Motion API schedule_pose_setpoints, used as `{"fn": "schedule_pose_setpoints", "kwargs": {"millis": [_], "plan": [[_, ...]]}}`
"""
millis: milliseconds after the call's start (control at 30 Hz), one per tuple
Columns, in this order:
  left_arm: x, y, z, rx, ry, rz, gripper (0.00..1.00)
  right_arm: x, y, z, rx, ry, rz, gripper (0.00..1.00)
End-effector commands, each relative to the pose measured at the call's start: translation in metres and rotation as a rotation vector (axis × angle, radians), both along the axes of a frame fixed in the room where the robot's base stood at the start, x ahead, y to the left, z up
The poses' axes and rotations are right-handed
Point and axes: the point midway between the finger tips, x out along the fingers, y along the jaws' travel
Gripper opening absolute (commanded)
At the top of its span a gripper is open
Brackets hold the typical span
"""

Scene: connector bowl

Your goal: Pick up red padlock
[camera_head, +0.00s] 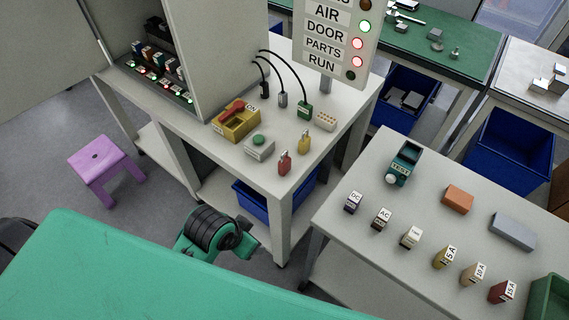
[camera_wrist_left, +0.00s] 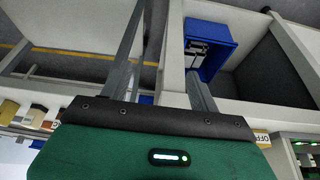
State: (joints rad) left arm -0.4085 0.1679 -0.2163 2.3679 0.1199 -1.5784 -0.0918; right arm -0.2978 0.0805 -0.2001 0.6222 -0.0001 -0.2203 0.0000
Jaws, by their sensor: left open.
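The red padlock (camera_head: 285,162) stands on the near right corner of the white worktable (camera_head: 192,112) in the head view. A yellow padlock (camera_head: 304,142) stands just behind it to the right. A green and black part of my arm shows in front of the table, apart from the padlock; its fingers cannot be made out clearly there. In the left wrist view my left gripper (camera_wrist_left: 165,55) has its two grey fingers spread with nothing between them. No padlock shows in that view. My right gripper is not in view.
A tall cabinet panel (camera_head: 225,60) and sign (camera_head: 337,35) rise from the table. A right-hand table (camera_head: 350,235) holds labelled blocks. A blue bin (camera_wrist_left: 208,48) shows below.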

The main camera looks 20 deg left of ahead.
Motion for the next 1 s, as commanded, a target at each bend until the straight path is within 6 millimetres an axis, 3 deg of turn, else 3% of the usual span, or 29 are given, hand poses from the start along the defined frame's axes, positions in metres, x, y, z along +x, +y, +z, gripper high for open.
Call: {"fn": "schedule_pose_setpoints", "kwargs": {"millis": [400,600,800,1000], "plan": [[0.074,-0.07,0.039,-0.011,-0.076,-0.508,0.62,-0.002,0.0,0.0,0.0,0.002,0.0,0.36],[0.11,-0.092,0.057,0.046,-0.086,-0.799,0.62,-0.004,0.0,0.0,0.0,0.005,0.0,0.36],[0.145,-0.096,0.077,0.132,-0.066,-1.053,0.62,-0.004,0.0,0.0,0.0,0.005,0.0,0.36],[0.181,-0.081,0.102,0.231,-0.013,-1.26,0.62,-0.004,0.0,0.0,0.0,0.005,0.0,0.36]]}}
